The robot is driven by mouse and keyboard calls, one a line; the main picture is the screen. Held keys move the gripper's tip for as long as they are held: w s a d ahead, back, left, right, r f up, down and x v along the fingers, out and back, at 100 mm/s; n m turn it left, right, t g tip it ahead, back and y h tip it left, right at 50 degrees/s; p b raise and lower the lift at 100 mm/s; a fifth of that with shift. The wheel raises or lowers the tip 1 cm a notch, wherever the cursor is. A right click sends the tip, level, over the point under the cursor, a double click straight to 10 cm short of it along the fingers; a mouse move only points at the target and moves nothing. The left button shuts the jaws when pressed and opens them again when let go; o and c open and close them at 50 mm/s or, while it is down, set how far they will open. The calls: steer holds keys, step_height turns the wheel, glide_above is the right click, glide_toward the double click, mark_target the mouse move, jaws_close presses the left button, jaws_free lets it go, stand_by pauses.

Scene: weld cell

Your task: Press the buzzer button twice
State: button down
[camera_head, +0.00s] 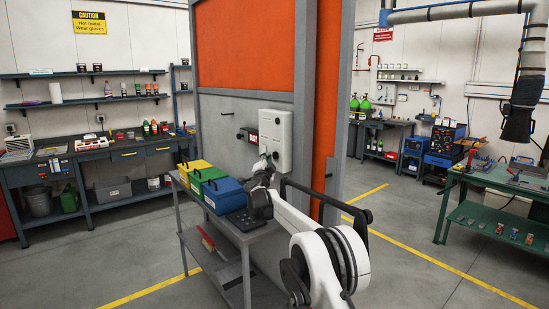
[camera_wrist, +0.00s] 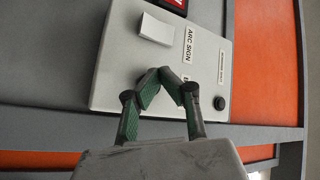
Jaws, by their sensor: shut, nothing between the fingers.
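A light grey control box (camera_head: 277,135) is fixed to the grey frame of the orange-panelled booth. In the wrist view the box face (camera_wrist: 120,75) appears turned, with a white plate (camera_wrist: 157,29), an "ARC SIGN" label, a smaller unreadable label (camera_wrist: 221,66) and a round black button (camera_wrist: 219,103). I cannot read which control is the buzzer. My gripper (camera_wrist: 160,73) is shut and empty, its fingertips together before the box face, left of the black button and partly covering another label. In the head view my gripper (camera_head: 268,163) is at the box's lower left; contact cannot be told.
A grey cart (camera_head: 245,240) below the box carries yellow (camera_head: 194,167), green (camera_head: 206,184) and blue (camera_head: 224,195) bins. A small dark box with a red label (camera_head: 249,135) is left of the control box. A green table (camera_head: 462,210) stands far right.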

steer(key=s+a, duration=0.1)
steer(key=a, duration=0.1)
steer(key=s+a+b, duration=0.1)
steer(key=s, duration=0.1)
steer(key=shift+s+a, duration=0.15)
steer(key=shift+a, duration=0.2)
stand_by(1.9)
steer(key=s+a+p, duration=0.1)
steer(key=s+a, duration=0.1)
steer(key=a, duration=0.1)
steer(key=shift+s, duration=0.2)
steer(key=w+d+p, duration=0.1)
steer(key=w+d, duration=0.4)
steer(key=d, duration=0.1)
steer(key=shift+w+d, duration=0.35)
stand_by(0.3)
